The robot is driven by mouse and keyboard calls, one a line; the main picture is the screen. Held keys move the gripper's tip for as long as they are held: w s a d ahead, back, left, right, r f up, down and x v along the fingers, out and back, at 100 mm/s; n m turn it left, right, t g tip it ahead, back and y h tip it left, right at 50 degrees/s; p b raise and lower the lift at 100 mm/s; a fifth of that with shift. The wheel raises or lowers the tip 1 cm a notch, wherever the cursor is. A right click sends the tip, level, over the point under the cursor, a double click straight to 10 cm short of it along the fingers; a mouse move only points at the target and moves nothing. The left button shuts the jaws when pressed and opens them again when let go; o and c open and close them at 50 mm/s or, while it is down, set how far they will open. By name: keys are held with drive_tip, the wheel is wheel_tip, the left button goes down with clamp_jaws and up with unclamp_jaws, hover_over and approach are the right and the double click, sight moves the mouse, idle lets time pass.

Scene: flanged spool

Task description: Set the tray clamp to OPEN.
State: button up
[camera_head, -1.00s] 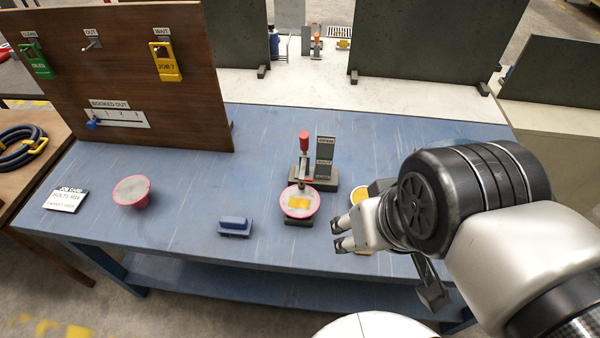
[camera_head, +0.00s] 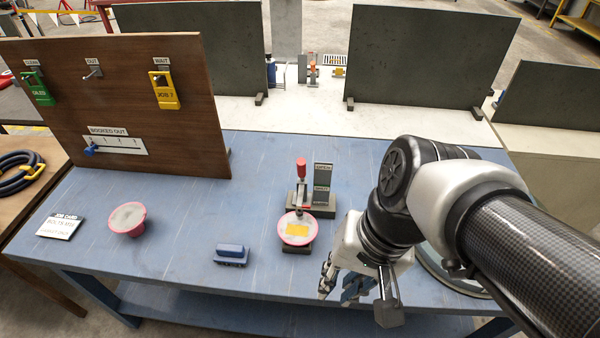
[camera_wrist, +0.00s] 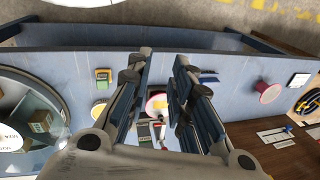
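My gripper (camera_head: 342,287) hangs over the bench's front edge, right of and nearer than the clamp, touching nothing.
A blue block (camera_head: 231,255) lies left of the clamp. A pink flanged spool (camera_head: 128,218) and a job card (camera_head: 60,226) are farther left. A brown board (camera_head: 120,110) with tags stands at the back left.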

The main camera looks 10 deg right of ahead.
drive_tip(key=a+f+m+g+y, duration=0.1)
drive_tip(key=m+y, duration=0.1)
drive_tip(key=w+a+f+m+g+y, duration=0.1)
drive_tip(key=a+m, duration=0.1)
drive_tip(key=m, duration=0.1)
drive_tip(key=w+a+f+m+g+y, duration=0.1)
drive_tip(key=a+m+y, duration=0.1)
drive_tip(key=shift+m+y+b, duration=0.3)
drive_tip(key=shift+m, duration=0.1)
clamp_jaws()
drive_tip(key=w+d+f+m+t+y, duration=0.2)
drive_tip(key=w+m+t+y, duration=0.1)
drive_tip(key=w+m, duration=0.3)
drive_tip(key=w+d+f+m+t+y+b, duration=0.1)
drive_tip(key=w+f+m+t+y, duration=0.2)
drive_tip(key=m, duration=0.4)
drive_tip(key=w+d+f+m+t+y, duration=0.1)
drive_tip(key=w+d+m+t+y, duration=0.15)
drive_tip(key=w+m, duration=0.45)
drive_tip(key=w+d+f+m+t+h, duration=0.3)
drive_tip(key=d+f+m+t, duration=0.4)
drive_tip(key=m, duration=0.3)
drive_tip(key=shift+w+d+t+b, duration=0.15)
drive_tip(key=shift+w+t+b, duration=0.2)
drive_tip(key=shift+t, duration=0.4)
drive_tip(key=shift+f, duration=0.1)
